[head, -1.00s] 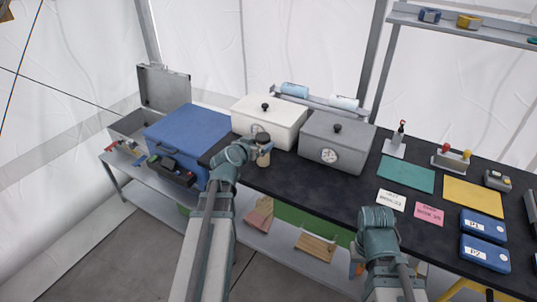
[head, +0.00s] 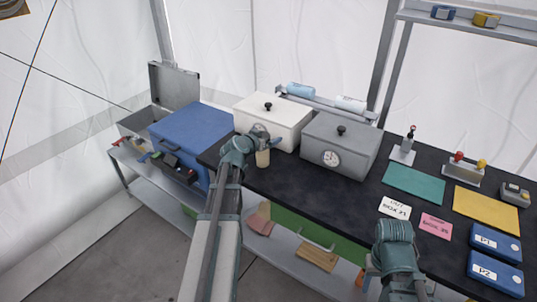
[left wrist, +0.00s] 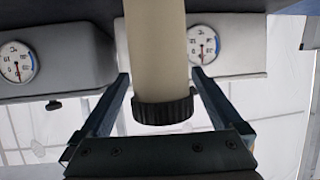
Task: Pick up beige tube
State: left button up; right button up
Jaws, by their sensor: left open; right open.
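The beige tube (head: 262,158) stands upright on the dark bench top, in front of the white lidded box. In the left wrist view the beige tube (left wrist: 157,50) with its dark ribbed cap (left wrist: 163,108) lies between the fingers. My left gripper (head: 264,141) is open around the tube's upper part; in the left wrist view its two fingers (left wrist: 157,92) stand apart with a gap on each side of the tube. My right gripper (head: 371,270) is open and empty at the bench's front edge, partly hidden by its own wrist.
The white box (head: 272,122) and grey box (head: 340,146), both with gauges, stand close behind the tube. A blue case (head: 190,135) is at the left. Cards, a teal mat (head: 413,183) and blue boxes lie at the right. Bare bench top (head: 310,190) lies right of the tube.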

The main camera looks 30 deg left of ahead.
pick_arm(q)
jog(key=shift+s+a+r, duration=0.1)
jog(key=shift+s, duration=0.1)
jog(key=shift+c, duration=0.9)
jog(key=c, duration=0.5)
grip_shut()
